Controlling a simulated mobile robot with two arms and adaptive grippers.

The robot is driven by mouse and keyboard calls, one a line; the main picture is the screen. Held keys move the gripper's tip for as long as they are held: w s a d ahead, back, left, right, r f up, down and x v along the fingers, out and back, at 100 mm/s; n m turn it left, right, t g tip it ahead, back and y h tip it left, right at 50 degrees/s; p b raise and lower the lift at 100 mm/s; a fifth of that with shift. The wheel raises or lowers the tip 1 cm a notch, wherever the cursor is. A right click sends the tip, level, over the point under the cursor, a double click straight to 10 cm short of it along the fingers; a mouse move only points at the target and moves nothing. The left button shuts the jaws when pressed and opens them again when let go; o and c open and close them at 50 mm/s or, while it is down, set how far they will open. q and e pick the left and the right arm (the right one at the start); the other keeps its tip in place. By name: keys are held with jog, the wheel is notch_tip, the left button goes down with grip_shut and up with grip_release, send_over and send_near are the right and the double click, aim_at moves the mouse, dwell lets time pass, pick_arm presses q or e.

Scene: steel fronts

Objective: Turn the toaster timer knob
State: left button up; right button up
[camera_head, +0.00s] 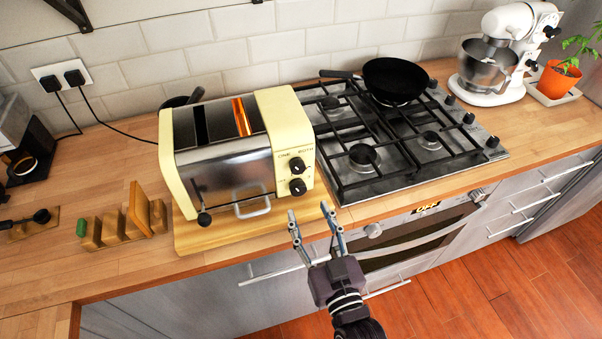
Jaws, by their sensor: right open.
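The cream and steel toaster (226,168) stands on a wooden board on the counter. Its right end panel carries two black knobs, one above the other: an upper knob (297,164) with small lettering above it and a lower knob (298,187). Which one is the timer is not clearly marked at this size. The right toaster slot (241,117) shows an orange glow; the left slot is dark. My right gripper (308,210) is open and empty, its fingers pointing up toward the knobs, just below and in front of the lower one, apart from it. My left gripper is out of view.
A gas hob (365,155) with a black pan (395,80) lies right of the toaster. A stand mixer (497,60) and potted plant (559,78) are at the far right. A wooden rack (113,226) stands left of the toaster. The oven handle (415,243) runs below the counter edge.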

aim_at(299, 193)
jog(key=shift+w+a+r, duration=0.1)
jog(key=shift+w, duration=0.15)
jog(key=x, duration=0.1)
jog(key=p+x, duration=0.1)
jog(key=x, duration=0.1)
jog(key=shift+w+a+r, duration=0.15)
jog(key=shift+a+r, duration=0.1)
jog(key=shift+r, duration=0.1)
jog(key=shift+f+p+x, duration=0.2)
jog(key=shift+p+x, duration=0.1)
jog(key=shift+x, duration=0.65)
jog(key=shift+w, duration=0.1)
jog(key=c, duration=1.1)
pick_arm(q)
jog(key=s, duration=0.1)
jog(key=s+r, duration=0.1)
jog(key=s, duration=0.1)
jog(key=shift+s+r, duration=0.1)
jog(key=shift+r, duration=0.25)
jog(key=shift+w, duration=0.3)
